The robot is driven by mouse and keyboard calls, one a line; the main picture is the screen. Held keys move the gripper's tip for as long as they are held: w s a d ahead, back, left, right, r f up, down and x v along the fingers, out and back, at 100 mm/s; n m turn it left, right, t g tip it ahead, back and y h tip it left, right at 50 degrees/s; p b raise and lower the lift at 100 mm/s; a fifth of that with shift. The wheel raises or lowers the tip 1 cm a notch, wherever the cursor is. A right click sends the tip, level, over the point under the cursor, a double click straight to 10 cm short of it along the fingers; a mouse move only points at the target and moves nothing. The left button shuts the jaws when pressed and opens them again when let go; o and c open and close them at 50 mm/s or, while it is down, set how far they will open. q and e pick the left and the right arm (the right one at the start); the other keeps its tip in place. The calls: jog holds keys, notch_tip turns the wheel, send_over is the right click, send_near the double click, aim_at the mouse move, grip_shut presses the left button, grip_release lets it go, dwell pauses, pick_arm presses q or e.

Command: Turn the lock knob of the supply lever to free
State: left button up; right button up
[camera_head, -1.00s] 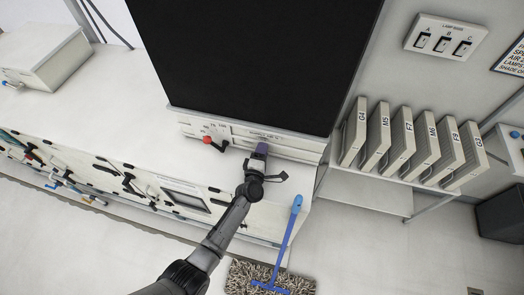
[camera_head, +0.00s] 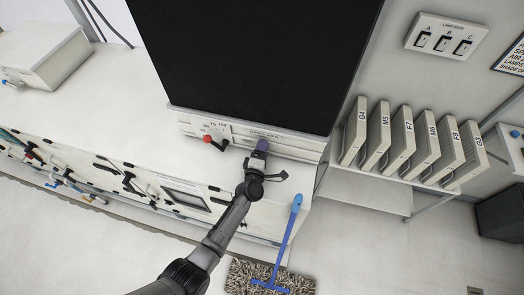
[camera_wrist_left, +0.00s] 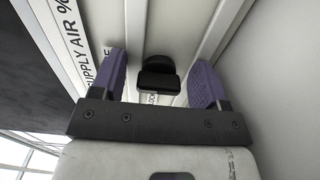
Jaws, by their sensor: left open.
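The black lock knob (camera_wrist_left: 157,82) shows in the left wrist view, between the two purple fingertips of my left gripper (camera_wrist_left: 160,78). The gripper is open, with a gap on each side of the knob. In the head view my left gripper (camera_head: 262,146) is at the front panel below the big black screen and hides the knob. The supply lever (camera_head: 216,142), with a red end, is left of the gripper beside a printed scale. A "SUPPLY AIR %" label (camera_wrist_left: 83,50) runs along the panel in the wrist view. My right gripper is not in view.
The black screen (camera_head: 255,60) overhangs the panel. Several numbered grey panels (camera_head: 410,145) stand on a shelf at right. A blue-handled mop (camera_head: 291,235) leans by the bench corner. Other levers and valves line the bench front (camera_head: 130,182) at left.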

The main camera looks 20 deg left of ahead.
pick_arm(q)
jog(key=shift+s, duration=0.1)
jog(key=s, duration=0.8)
jog(key=s+d, duration=0.1)
jog(key=s, duration=0.3)
jog(key=shift+d+f, duration=0.1)
jog(key=shift+s, duration=0.8)
